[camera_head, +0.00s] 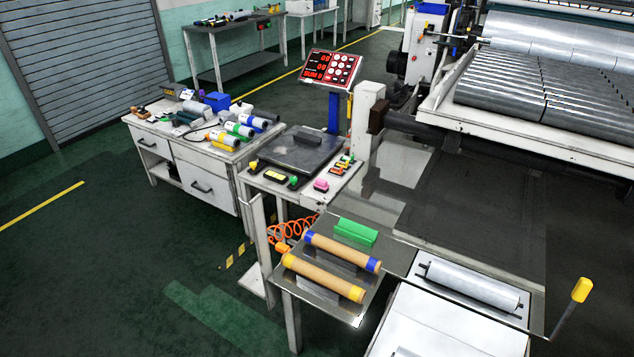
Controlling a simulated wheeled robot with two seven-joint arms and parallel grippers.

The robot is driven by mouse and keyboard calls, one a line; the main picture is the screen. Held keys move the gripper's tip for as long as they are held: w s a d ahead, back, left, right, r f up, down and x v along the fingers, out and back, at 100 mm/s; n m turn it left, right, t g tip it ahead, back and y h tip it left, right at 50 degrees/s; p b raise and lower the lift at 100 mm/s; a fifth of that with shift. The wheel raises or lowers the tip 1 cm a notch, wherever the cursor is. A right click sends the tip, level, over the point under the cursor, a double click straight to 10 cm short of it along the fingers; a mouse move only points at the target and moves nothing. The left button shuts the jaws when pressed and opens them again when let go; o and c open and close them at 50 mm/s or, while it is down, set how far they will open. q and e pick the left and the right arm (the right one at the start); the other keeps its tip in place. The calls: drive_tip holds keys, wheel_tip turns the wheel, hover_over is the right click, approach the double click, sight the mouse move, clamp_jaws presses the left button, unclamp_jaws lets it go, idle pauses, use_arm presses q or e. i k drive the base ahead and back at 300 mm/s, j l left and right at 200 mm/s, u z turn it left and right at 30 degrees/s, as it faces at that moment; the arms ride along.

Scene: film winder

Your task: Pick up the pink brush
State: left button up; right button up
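A small pink item with a dark part (321,185) lies at the front right of the white scale table (312,198). It is the only pink thing I make out and fits the pink brush, but it is too small to tell its bristles. It lies apart from the dark scale plate (290,155) behind it. Neither of my grippers is in view.
Near the pink item lie a green item (294,181), a yellow-and-black item (274,175) and an orange item (337,170). A red display (331,70) stands behind. In front, a tray (345,311) bears two brown rolls (322,278) and a green block (355,231).

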sight(321, 185)
drive_tip(key=z, duration=0.25)
drive_tip(key=i+j+z, duration=0.2)
drive_tip(key=j, duration=0.15)
drive_tip(key=i+j+z, duration=0.2)
drive_tip(key=j+z, duration=0.25)
drive_tip(key=j, duration=0.2)
drive_tip(key=j+z, duration=0.2)
drive_tip(key=j, duration=0.2)
drive_tip(key=i+j+z, duration=0.1)
drive_tip(key=j, duration=0.75)
drive_tip(key=i+j, duration=0.15)
drive_tip(key=j, duration=0.7)
drive_tip(key=i+j+z, duration=0.15)
drive_tip(key=j, duration=0.7)
